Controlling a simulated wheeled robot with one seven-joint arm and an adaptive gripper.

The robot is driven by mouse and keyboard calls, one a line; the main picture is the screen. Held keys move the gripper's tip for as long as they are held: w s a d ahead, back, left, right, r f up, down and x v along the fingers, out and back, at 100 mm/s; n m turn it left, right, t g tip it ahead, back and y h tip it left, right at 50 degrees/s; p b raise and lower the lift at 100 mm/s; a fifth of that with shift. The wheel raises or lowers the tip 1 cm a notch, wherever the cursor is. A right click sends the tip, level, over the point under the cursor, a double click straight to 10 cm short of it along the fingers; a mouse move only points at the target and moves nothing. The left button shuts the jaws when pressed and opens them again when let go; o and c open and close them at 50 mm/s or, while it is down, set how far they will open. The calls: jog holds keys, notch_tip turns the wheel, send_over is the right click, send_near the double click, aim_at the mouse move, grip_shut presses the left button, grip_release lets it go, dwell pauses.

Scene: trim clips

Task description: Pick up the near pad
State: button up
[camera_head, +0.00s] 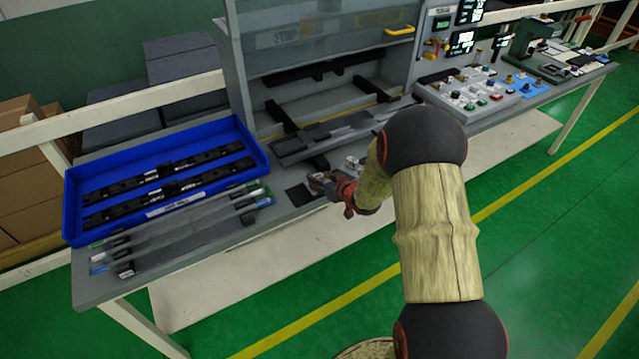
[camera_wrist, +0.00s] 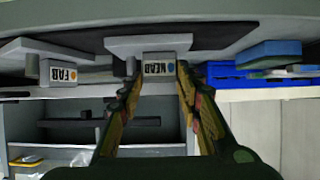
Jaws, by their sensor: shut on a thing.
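The near pad is a light block with a label reading NEAR and an orange dot; in the wrist view its label (camera_wrist: 158,69) shows upside down between my fingertips. My gripper (camera_wrist: 159,75) is shut on this pad, one finger on each side. In the head view my gripper (camera_head: 324,184) is low over the bench's front edge, and the pad in it is too small to make out. The far pad (camera_wrist: 62,74), labelled FAR with an orange dot, stands apart to the left in the wrist view.
A blue tray (camera_head: 70,205) with dark strips lies left of my gripper. A dark square (camera_head: 299,195) is on the bench beside it. A grey fixture cabinet (camera_head: 240,85) stands behind. Clear strips lie along the bench's left front. Small parts (camera_head: 480,92) crowd the right.

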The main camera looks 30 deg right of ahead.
jog(key=shift+c, duration=0.8)
jog(key=shift+r, duration=0.1)
